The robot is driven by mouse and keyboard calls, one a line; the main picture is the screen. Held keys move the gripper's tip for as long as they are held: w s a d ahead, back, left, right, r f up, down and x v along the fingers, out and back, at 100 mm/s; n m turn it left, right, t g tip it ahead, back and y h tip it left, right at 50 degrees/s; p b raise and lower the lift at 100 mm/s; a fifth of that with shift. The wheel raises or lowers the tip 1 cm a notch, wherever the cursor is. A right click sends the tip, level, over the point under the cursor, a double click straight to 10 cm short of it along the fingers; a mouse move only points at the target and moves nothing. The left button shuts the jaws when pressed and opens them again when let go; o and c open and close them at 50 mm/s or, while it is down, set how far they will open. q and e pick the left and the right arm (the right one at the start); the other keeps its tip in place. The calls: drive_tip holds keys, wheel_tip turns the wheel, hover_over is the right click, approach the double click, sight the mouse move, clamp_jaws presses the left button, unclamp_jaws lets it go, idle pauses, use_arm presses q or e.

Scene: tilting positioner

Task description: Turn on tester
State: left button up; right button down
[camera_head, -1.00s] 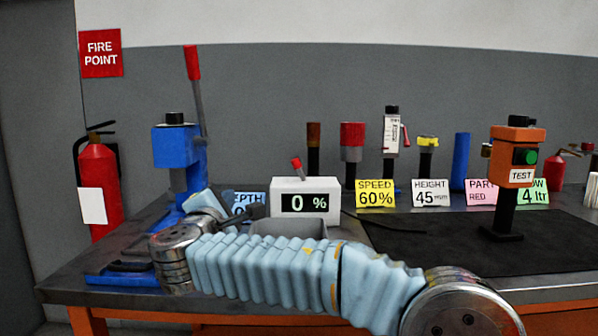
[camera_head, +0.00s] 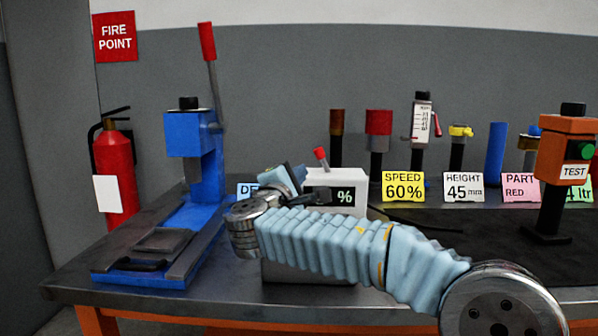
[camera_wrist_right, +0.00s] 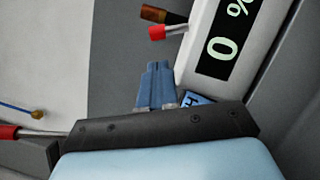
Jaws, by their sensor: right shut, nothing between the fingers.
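The orange tester box (camera_head: 566,145) stands upright on a black post at the right of the head view. It has a green button (camera_head: 581,150), a black knob on top and a white TEST label. My right gripper (camera_head: 322,197) is shut and empty, well to the left of the tester, in front of a white display box (camera_head: 355,185). Its fingers (camera_wrist_right: 157,86) show together in the wrist view, beside that box. The box has a red-tipped lever (camera_head: 321,158), and its display reads 0 % in the wrist view. My left gripper is not in view.
A blue press (camera_head: 205,180) with a red-handled lever stands at the left. Sign cards, including a yellow SPEED 60% card (camera_head: 403,187), and several posts line the back. A grey bin (camera_head: 300,272) lies partly behind my right arm. The black mat is mostly clear.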

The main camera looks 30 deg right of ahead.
sight(319, 154)
drive_tip(key=p+x, duration=0.1)
drive_tip(key=x, duration=0.6)
drive_tip(key=shift+w+d+p, duration=0.2)
drive_tip(key=shift+w+p, duration=0.05)
drive_tip(key=shift+p, duration=0.1)
drive_tip(key=shift+s+d+r+m+g+b, duration=0.1)
drive_tip(key=shift+r+m+g+b, duration=0.15)
drive_tip(key=shift+m, duration=0.2)
drive_tip(key=shift+s+d+r+m+g+b, duration=0.1)
drive_tip(key=shift+d+m+g+b, duration=0.05)
drive_tip(key=shift+m+b, duration=0.25)
drive_tip(key=shift+m, duration=0.35)
drive_tip(key=shift+s+d+r+m+y+b, duration=0.2)
drive_tip(key=shift+m+b, duration=0.15)
drive_tip(key=shift+m, duration=0.15)
drive_tip(key=shift+s+d+r+m+y+b, duration=0.1)
drive_tip(key=shift+d+r+m+y+b, duration=0.15)
drive_tip(key=shift+m, duration=0.25)
drive_tip(key=m, duration=0.1)
drive_tip(key=d+m+g+b, duration=0.1)
drive_tip(key=s+d+m+y, duration=0.1)
drive_tip(key=m, duration=0.1)
drive_tip(key=shift+r, duration=0.35)
drive_tip(key=shift+s+a, duration=0.15)
